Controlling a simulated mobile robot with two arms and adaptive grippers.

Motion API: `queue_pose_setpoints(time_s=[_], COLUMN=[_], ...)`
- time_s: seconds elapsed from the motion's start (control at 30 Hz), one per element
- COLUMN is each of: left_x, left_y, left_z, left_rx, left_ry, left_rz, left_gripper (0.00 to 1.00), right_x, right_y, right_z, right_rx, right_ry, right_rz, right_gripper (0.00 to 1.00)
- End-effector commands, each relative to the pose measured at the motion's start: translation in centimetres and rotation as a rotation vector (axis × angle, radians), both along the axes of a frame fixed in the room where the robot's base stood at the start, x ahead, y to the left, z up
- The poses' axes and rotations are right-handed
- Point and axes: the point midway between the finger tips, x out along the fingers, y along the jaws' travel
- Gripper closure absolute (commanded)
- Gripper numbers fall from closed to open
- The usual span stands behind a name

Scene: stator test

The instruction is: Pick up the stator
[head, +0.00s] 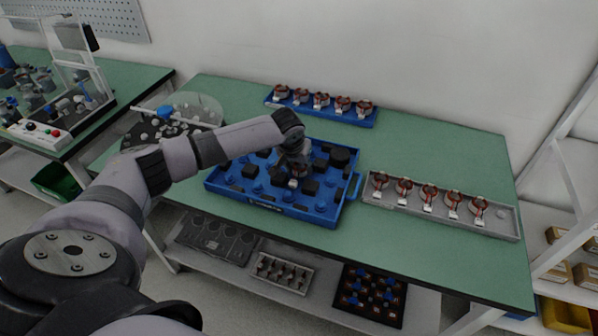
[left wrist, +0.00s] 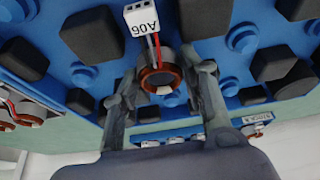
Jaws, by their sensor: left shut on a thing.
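The stator (left wrist: 160,78) is a ring with copper-coloured windings, a white tag marked A06 and wires, seen in the left wrist view between my fingers. My left gripper (head: 295,179) is shut on it, over the blue fixture tray (head: 232,188) in the head view. In the head view the stator is small and partly hidden by my gripper. I cannot tell whether it is lifted clear of the tray. My right gripper is not in view.
Black blocks and blue pegs crowd the blue tray around the gripper. A grey tray (head: 490,221) with several stators lies to the right. A blue rack (head: 320,111) with several more stands at the back. Green tabletop (head: 440,150) is clear between them.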

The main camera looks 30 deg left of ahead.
Motion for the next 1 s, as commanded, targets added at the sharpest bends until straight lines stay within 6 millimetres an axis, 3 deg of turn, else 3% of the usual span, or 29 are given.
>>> queue_pose_setpoints(time_s=[0.23, 0.67, 0.87, 1.0], left_x=[0.0, 0.1, 0.2, 0.2], left_y=[0.0, 0.0, 0.0, 0.0], left_z=[0.0, 1.2, 4.8, 8.8], left_rx=[0.0, -0.001, -0.001, -0.001], left_ry=[-0.001, -0.004, -0.007, -0.009], left_rz=[0.0, 0.0, 0.0, -0.001], left_gripper=[0.93, 0.93, 0.93, 0.93], right_x=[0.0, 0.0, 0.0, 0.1], right_y=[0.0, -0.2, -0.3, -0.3], right_z=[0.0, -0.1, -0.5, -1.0], right_rx=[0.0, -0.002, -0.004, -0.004], right_ry=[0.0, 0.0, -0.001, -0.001], right_rz=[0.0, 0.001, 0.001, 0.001], right_gripper=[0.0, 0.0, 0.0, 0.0])
